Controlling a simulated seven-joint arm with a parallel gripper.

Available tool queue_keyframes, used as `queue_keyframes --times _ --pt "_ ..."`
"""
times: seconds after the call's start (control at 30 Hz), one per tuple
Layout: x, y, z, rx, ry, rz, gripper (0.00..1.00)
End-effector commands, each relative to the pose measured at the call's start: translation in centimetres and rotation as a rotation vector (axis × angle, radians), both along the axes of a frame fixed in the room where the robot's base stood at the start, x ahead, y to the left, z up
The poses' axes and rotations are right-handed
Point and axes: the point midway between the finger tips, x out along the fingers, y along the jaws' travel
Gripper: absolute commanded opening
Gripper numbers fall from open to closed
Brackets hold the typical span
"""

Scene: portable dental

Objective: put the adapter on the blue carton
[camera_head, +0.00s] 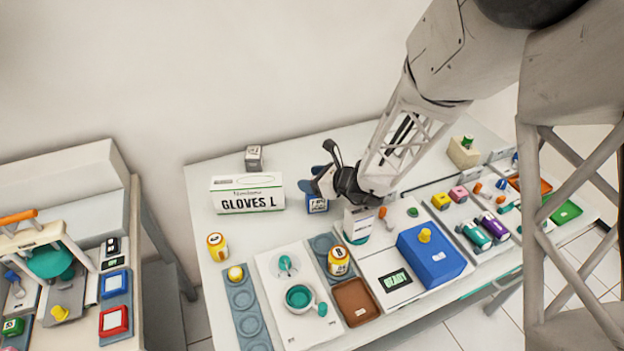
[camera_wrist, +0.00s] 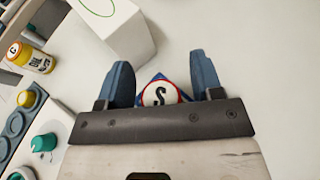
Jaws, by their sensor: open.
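A large blue carton (camera_head: 432,258) stands at the front of the middle table in the head view. My gripper (camera_head: 316,187) is well behind and left of that carton, pointing down. In the wrist view its blue fingers (camera_wrist: 161,78) are open, apart on either side of a small blue container with a round white, red-rimmed "S" top (camera_wrist: 159,93). Whether the fingers touch it I cannot tell. In the head view the blue container (camera_head: 318,206) is partly hidden by the fingers.
A white glove box (camera_head: 247,194) stands close left of my gripper. A white bottle (camera_head: 357,224) stands just right of it. The table behind the gripper is mostly clear.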

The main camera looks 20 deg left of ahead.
Motion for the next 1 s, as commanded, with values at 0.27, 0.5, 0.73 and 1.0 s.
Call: queue_keyframes --times 0.27,0.5,0.73,1.0 --pt "-0.2 -1.5 0.8 0.000 -0.001 -0.002 0.60" --pt "-0.7 -4.4 1.9 0.000 -0.001 -0.003 0.60" --pt "-1.2 -7.5 3.3 0.001 -0.002 -0.002 0.60" --pt "-1.7 -10.2 4.4 0.001 -0.001 -0.001 0.60"
